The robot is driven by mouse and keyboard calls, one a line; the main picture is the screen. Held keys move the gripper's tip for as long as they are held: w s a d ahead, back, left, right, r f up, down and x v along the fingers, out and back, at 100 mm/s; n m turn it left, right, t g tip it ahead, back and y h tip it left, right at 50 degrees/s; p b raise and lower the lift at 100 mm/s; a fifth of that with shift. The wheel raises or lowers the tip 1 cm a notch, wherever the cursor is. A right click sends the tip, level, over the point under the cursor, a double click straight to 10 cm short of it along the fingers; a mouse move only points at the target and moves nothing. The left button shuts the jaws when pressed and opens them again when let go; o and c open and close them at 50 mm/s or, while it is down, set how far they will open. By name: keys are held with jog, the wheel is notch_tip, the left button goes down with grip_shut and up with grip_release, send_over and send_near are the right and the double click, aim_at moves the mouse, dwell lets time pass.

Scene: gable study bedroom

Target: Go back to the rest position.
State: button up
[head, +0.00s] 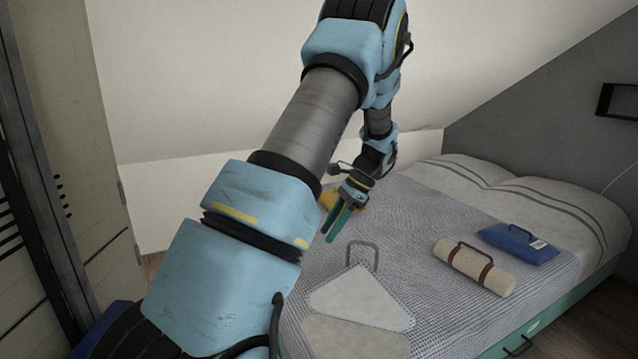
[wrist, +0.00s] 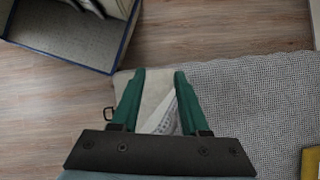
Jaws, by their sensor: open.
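My gripper (head: 335,238) hangs above the bed in the head view, fingers pointing down, apart from the things lying there. In the wrist view its two green fingers (wrist: 155,72) are spread apart. A pale surface and a white patterned piece show between and below them; I cannot tell whether anything touches the fingers, but nothing appears gripped. My arm crosses the middle of the head view and hides part of the bed and wall.
On the bed (head: 410,235) lie a pale flat piece with a grey handle (head: 362,297), a strapped cream roll (head: 474,267), a blue case (head: 518,243) and a partly hidden yellow thing (head: 327,198). A blue-rimmed box (wrist: 75,50) stands on the wooden floor (wrist: 190,30). A sloped ceiling rises behind.

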jog(key=s+a+r+n+t+h, duration=0.1)
jog(key=s+a+n+h, duration=0.1)
jog(key=s+a+n, duration=0.4)
jog(key=s+a+r+n+t+h, duration=0.1)
jog(key=s+r+n+h, duration=0.15)
jog(key=s, duration=0.45)
jog(key=s+a+r+n+t+h, duration=0.1)
jog(key=s+a+n+h, duration=0.1)
jog(key=s+a+n, duration=0.35)
notch_tip(320, 180, up, 12)
jog(key=d+p, duration=0.2)
jog(key=p, duration=1)
jog(key=shift+s+f, duration=0.2)
jog(key=shift+s, duration=0.2)
jog(key=shift+d, duration=0.15)
